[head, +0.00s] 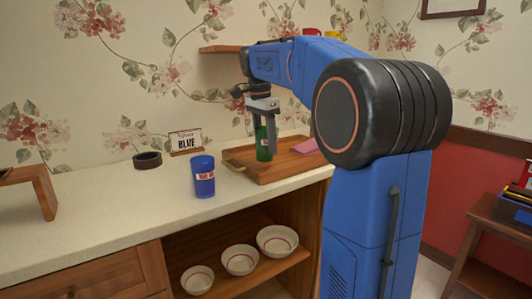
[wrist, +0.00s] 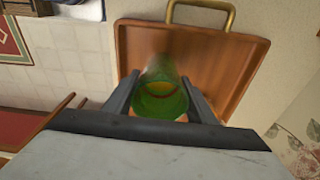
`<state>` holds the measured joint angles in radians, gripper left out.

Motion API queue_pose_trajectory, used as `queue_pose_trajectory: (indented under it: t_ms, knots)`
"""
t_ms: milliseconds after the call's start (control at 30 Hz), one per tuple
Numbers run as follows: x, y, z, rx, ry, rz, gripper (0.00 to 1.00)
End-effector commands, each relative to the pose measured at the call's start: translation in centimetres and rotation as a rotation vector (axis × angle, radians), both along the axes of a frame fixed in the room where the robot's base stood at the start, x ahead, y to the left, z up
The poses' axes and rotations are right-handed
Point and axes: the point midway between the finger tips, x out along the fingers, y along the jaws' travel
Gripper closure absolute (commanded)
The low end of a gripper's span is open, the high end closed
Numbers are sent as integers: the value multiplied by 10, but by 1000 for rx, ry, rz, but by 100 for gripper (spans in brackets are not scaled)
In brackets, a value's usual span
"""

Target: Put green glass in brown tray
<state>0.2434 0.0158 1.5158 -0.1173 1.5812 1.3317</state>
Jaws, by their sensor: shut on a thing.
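The green glass (head: 263,143) is upright between the fingers of my gripper (head: 264,122), which is shut on it. The glass is over the brown tray (head: 270,176) on the counter; I cannot tell whether its base touches the tray floor. In the wrist view the green glass (wrist: 160,98) sits between the two dark fingers, with the brown tray (wrist: 215,60) and its brass handle beyond. My arm hides the right part of the tray in the head view.
A blue cup (head: 203,177) stands left of the tray. A dark ring-shaped item (head: 147,160) and a sign reading BLUE (head: 186,141) are behind it. A pink item (head: 305,146) lies at the tray's right. Bowls (head: 240,259) sit on the shelf below. The counter's left front is clear.

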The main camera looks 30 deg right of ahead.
Motion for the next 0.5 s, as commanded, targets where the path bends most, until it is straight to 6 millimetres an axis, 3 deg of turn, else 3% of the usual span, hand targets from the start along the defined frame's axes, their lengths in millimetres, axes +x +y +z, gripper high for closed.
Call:
queue_pose_trajectory:
  t_ms: [233,500]
  knots:
    - [-1,0,-32,0,2,1,78]
    - [0,0,-35,0,0,0,78]
